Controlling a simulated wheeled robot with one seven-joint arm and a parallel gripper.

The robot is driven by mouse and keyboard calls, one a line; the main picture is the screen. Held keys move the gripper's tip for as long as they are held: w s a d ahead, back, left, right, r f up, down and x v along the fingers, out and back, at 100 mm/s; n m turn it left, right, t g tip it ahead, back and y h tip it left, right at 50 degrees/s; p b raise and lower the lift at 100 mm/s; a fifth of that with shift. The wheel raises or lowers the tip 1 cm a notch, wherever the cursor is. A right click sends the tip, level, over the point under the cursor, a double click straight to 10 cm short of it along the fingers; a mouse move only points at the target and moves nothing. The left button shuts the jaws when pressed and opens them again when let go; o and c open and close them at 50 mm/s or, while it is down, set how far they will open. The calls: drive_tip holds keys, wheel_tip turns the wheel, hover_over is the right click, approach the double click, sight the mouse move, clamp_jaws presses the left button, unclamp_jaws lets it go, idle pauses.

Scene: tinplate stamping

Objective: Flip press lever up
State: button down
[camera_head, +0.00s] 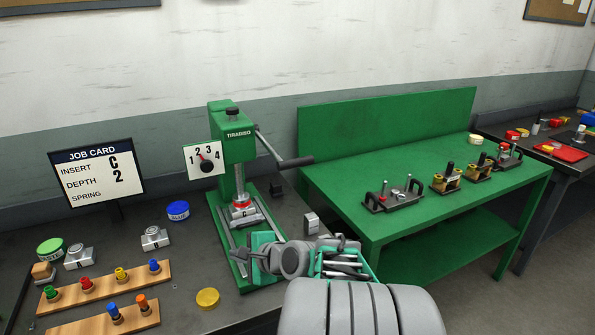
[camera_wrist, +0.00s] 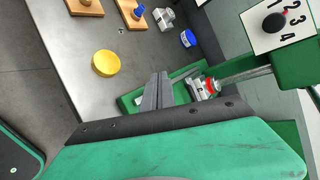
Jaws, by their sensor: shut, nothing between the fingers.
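The green press (camera_head: 233,150) stands on the dark bench at the centre-left of the head view. Its lever (camera_head: 267,146) slopes down to the right from the press head and ends in a black handle (camera_head: 295,162). My gripper (camera_head: 242,254) is low in front of the press base, below and left of the handle, and apart from it. Its fingers also show in the wrist view (camera_wrist: 158,92), shut together and empty, with the press base (camera_wrist: 130,103) beyond them. I cannot make out the lever in the wrist view.
A dial plate (camera_head: 203,160) and a red-ringed die (camera_head: 242,204) are on the press. A job card (camera_head: 97,173) reads insert C, depth 2. Wooden peg racks (camera_head: 105,289) and a yellow disc (camera_head: 208,298) lie left of my gripper. A green table (camera_head: 340,200) with tooling stands right.

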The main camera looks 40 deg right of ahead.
drive_tip(key=s+d+r+m+t+h, duration=0.3)
drive_tip(key=d+r+m, duration=0.2)
drive_tip(key=d+m, duration=0.3)
drive_tip(key=s+d+r+m+t+h, duration=0.2)
drive_tip(key=s+d+r+m+h, duration=0.1)
drive_tip(key=d+m, duration=0.6)
drive_tip(key=shift+s+d+r+m+t+h+p, duration=0.15)
drive_tip(key=shift+d+r+m+t+h+p, duration=0.25)
drive_tip(key=shift+d+r, duration=0.55)
drive_tip(key=shift+f, duration=0.1)
drive_tip(key=w+d+r+p, duration=0.2)
drive_tip(key=w+r+p, duration=0.1)
drive_tip(key=w, duration=0.5)
drive_tip(key=shift+w+d+r, duration=0.15)
drive_tip(key=shift+d+r, duration=0.05)
drive_tip(key=shift+r, duration=0.25)
drive_tip(key=shift+r, duration=0.1)
